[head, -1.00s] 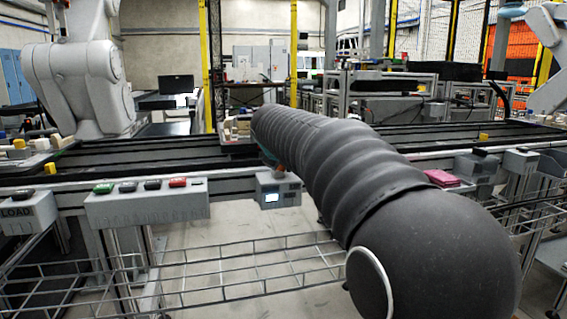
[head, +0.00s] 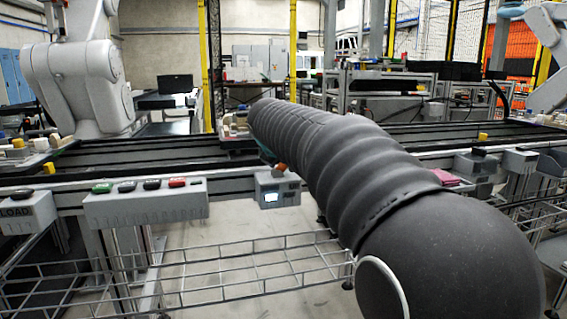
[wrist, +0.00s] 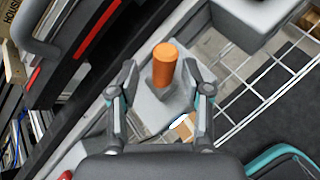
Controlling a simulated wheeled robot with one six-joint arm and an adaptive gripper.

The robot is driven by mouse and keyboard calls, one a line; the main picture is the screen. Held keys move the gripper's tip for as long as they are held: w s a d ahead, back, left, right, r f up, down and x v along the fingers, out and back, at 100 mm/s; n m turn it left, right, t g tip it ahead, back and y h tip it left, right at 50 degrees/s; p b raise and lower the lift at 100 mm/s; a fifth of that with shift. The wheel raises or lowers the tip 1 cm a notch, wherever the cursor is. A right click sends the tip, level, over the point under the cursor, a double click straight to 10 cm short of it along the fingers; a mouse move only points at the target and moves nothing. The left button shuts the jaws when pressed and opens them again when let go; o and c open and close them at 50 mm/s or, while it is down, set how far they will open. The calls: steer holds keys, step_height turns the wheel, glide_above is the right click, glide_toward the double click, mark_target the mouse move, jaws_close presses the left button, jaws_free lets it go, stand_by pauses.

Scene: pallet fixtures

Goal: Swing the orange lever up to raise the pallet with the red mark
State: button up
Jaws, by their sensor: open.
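The orange lever (wrist: 165,66) is a short cylinder on a grey mount in the wrist view. My gripper (wrist: 159,73) is open, with one finger on each side of the lever; I cannot tell whether either touches it. In the head view the orange lever (head: 281,169) shows just above a grey box with a small lit screen, and my arm hides most of my gripper. A red stripe (wrist: 97,30) runs along a dark bar at upper left in the wrist view. I cannot tell whether it is the pallet's red mark.
The grey box with the screen (head: 277,191) hangs on the front rail. A button panel (head: 146,202) is to its left. A wire basket (head: 230,269) lies below the rail. A pink block (head: 446,177) sits on the rail at right.

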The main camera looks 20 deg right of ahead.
steer(key=v, duration=1)
steer(key=s+a+f+m+g+y, duration=0.1)
steer(key=s+f+m+g, duration=0.1)
steer(key=s+f+m, duration=0.4)
steer(key=s+a+f+m+g+y, duration=0.1)
steer(key=s+f+m, duration=0.1)
steer(key=f+m, duration=0.65)
steer(key=s+f+m, duration=0.3)
steer(key=s+f, duration=0.1)
steer(key=s, duration=0.3)
steer(key=s+d+f+m+g+y, duration=0.1)
steer(key=s+f+m, duration=0.3)
steer(key=s, duration=0.4)
steer(key=s+f+m+y, duration=0.1)
steer(key=s+f+m, duration=0.3)
steer(key=s, duration=0.4)
steer(key=shift+s+d, duration=0.2)
steer(key=shift+d, duration=0.1)
